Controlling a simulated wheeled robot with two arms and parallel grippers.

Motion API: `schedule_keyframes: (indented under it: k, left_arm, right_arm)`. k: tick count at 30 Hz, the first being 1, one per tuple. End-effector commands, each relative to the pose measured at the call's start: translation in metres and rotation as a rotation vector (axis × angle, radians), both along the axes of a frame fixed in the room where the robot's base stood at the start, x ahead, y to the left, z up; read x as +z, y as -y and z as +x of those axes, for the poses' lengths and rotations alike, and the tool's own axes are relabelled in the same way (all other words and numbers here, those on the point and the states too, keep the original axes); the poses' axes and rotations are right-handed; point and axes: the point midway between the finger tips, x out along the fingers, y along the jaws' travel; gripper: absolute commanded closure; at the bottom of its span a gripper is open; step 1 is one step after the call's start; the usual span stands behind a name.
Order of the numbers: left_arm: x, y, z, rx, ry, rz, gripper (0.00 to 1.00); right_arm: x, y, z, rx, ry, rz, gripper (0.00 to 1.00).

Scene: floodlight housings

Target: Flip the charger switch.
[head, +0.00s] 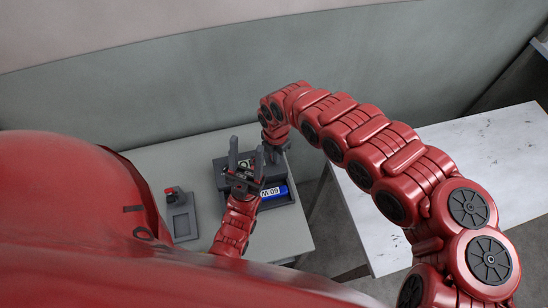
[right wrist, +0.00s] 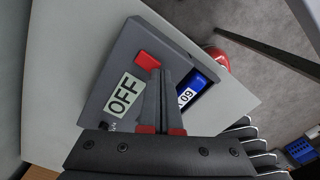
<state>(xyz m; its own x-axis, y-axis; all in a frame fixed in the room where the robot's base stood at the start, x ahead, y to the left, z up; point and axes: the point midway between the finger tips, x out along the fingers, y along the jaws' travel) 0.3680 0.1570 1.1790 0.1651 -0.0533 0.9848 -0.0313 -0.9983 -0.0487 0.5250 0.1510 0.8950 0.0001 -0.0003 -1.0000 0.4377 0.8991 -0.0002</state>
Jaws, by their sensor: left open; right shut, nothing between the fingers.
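The charger is a dark grey box (head: 283,205) on the light grey table, with a blue 60 W battery (head: 273,191) lying in its slot. In the right wrist view the charger (right wrist: 118,62) has a pale display (right wrist: 123,95) reading OFF and a red switch (right wrist: 145,60). My right gripper (right wrist: 164,74) is shut and empty, its fingertips at or just over the switch; I cannot tell whether they touch. The blue battery (right wrist: 187,95) is partly hidden by the fingers. My left gripper (head: 246,148) is open and empty, seen in front of the charger.
A small grey device with a red top (head: 179,212) stands left of the charger. A white table (head: 480,165) stands to the right, across a gap of floor. A grey wall (head: 180,90) runs behind. My right arm arches over the gap.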

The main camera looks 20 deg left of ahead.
Motion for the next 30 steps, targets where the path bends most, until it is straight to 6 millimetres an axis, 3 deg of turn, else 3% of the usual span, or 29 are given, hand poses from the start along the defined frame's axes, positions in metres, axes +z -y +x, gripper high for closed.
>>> schedule_keyframes:
  k: [7,11,30]
  left_arm:
    - [-0.008,0.0,0.0,0.0,0.0,0.0,0.5]
    - [-0.003,0.0,0.0,0.0,0.0,0.0,0.5]
    - [0.049,0.0,0.0,0.0,0.0,0.0,0.5]
  right_arm:
    - [-0.009,0.0,0.0,0.0,0.0,0.0,1.0]
    - [-0.004,0.0,0.0,0.0,0.0,0.0,1.0]
    - [0.062,0.0,0.0,0.0,0.0,0.0,1.0]
